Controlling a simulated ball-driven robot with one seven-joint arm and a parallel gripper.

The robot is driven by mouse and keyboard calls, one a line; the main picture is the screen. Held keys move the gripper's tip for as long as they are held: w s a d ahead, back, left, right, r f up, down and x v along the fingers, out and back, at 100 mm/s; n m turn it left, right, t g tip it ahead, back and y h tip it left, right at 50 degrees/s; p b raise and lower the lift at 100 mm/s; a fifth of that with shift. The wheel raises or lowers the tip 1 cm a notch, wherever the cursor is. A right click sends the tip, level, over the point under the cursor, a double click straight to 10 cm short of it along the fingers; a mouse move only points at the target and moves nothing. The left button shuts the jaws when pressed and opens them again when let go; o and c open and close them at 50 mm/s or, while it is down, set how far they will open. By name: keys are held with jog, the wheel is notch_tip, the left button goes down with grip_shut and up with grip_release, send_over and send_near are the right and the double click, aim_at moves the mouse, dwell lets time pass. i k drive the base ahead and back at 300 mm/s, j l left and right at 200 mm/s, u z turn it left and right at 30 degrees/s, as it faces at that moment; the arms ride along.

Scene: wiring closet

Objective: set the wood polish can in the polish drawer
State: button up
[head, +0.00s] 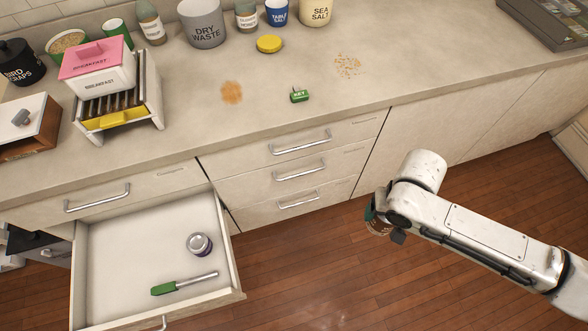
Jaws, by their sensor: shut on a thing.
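My gripper (384,219) is at the right of centre, over the wood floor and in front of the cabinet fronts. It is shut on a dark green and brown thing (376,225), which looks like the wood polish can. The arm hides most of it, and I cannot read a label. An open drawer (120,220) at the lower left looks like the polish drawer; no label shows on it. Inside are a small silver-topped purple container (200,244) and a green-handled tool (184,283). My gripper is well to the right of this drawer.
Closed drawers (299,171) lie between the open drawer and my gripper. The open drawer's left and back floor is clear.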

aim_at(172, 256)
jog(key=u, duration=1.75)
jog(key=i+l+u, duration=0.5)
jog(key=l, duration=0.25)
jog(key=i+l+u, duration=0.25)
jog(key=l, duration=0.15)
jog(key=k, duration=0.1)
